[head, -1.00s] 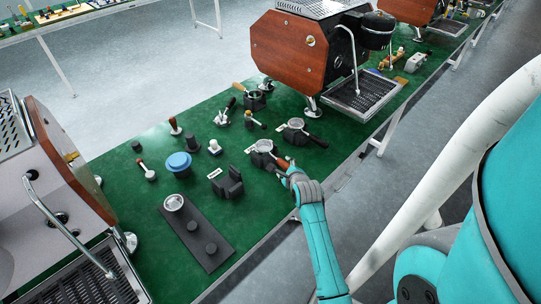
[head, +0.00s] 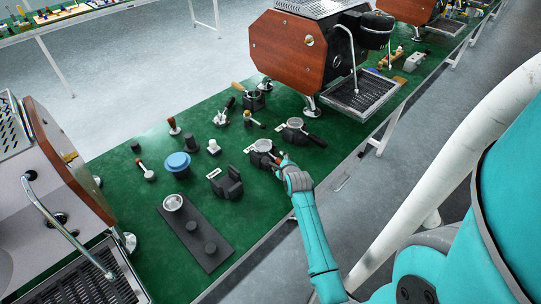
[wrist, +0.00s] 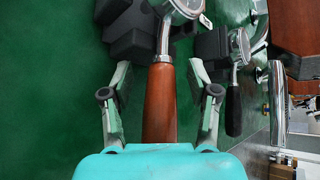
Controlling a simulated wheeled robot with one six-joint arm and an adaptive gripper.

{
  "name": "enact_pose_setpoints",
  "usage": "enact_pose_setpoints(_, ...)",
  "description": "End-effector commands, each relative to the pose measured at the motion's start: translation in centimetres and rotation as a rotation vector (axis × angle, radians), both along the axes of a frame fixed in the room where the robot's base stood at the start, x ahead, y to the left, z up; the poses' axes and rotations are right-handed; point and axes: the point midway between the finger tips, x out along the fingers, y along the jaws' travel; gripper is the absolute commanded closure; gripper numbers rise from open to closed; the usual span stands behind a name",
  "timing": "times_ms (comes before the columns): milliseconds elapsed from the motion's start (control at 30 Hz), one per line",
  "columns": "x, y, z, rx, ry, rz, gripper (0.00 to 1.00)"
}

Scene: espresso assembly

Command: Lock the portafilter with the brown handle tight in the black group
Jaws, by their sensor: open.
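The portafilter with the brown handle (wrist: 160,98) rests in a black holder (wrist: 131,32) on the green mat. Its metal basket shows in the head view (head: 263,146). My gripper (wrist: 162,78) is open, with one finger on each side of the brown handle and a gap on both sides. In the head view my gripper (head: 284,164) hides most of the handle. A second portafilter with a black handle (wrist: 233,108) lies in its own holder to the right. The black group is not clearly visible on either espresso machine.
A wood-sided espresso machine (head: 292,50) stands at the back, another (head: 62,160) at the left. Between them on the green mat (head: 135,215) are a black angled stand (head: 226,183), a blue round item (head: 178,162), a dark strip (head: 200,238) and several tampers.

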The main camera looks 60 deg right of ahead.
Motion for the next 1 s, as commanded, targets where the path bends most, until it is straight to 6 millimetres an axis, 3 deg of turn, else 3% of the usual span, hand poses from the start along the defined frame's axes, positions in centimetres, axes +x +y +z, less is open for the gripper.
enact_pose_setpoints(33, 0.0, 0.0, 0.0, 0.000, 0.000, 0.000, 0.45)
enact_pose_setpoints(200, 0.0, 0.0, 0.0, 0.000, 0.000, 0.000, 0.87)
enact_pose_setpoints(267, 0.0, 0.0, 0.0, 0.000, 0.000, 0.000, 1.00)
enact_pose_setpoints(567, 0.1, 0.0, 0.4, -0.002, -0.002, 0.000, 1.00)
enact_pose_setpoints(1000, 0.1, 0.0, 2.6, -0.003, -0.003, 0.000, 1.00)
